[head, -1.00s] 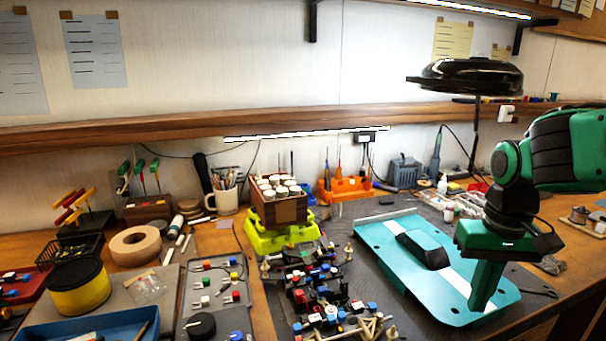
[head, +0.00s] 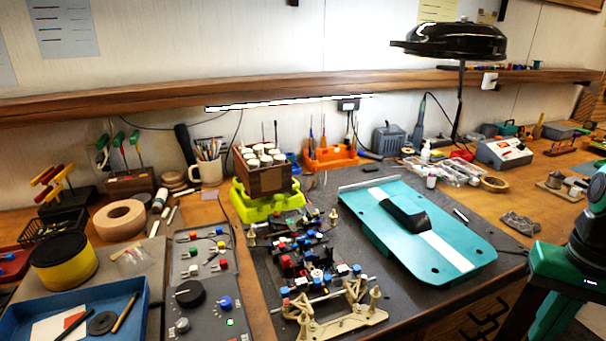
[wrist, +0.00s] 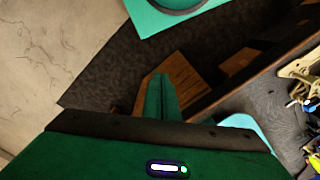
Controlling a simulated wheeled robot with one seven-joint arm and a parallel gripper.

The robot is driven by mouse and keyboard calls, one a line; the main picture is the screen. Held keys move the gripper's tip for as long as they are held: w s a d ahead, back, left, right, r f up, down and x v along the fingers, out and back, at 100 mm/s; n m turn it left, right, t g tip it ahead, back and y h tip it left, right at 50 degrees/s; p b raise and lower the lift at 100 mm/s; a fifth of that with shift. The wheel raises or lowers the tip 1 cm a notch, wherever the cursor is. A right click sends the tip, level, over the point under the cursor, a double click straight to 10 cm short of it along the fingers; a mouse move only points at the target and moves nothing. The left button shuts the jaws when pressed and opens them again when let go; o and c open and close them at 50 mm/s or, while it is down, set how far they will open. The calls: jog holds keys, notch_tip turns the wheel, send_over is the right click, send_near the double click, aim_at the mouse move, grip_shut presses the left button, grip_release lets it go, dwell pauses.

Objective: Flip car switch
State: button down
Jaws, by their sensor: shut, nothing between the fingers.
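The RC car chassis (head: 318,268) lies on the dark mat, crowded with small red, blue and black parts and a tan frame at its front end. I cannot pick out the switch on it. The teal car shell (head: 380,232) with a white stripe and black cockpit lies to its right. My gripper is at the lower right of the head view, cut off by the frame, well right of the chassis. In the wrist view its green fingers (wrist: 160,82) are together and empty. Tan and coloured parts (wrist: 298,72) show at that view's right edge; I cannot tell for certain whether they belong to the chassis.
A grey control panel (head: 210,262) with knobs and a blue tray (head: 140,300) lie left of the chassis. A green stand (head: 240,205) holds a wooden box of jars behind it. A black lamp (head: 450,42) hangs over the back. The mat (head: 345,205) has bare room between chassis and shell.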

jog(key=w+a+r+m, duration=0.2)
jog(key=w+a+r, duration=0.15)
jog(key=w, duration=0.35)
notch_tip(320, 180, up, 8)
jog(key=r+m, duration=0.1)
jog(key=m, duration=0.5)
send_over(335, 266)
jog(key=shift+f, duration=0.25)
jog(key=shift+d, duration=0.1)
notch_tip(335, 266, down, 14)
jog(key=shift+f, duration=0.1)
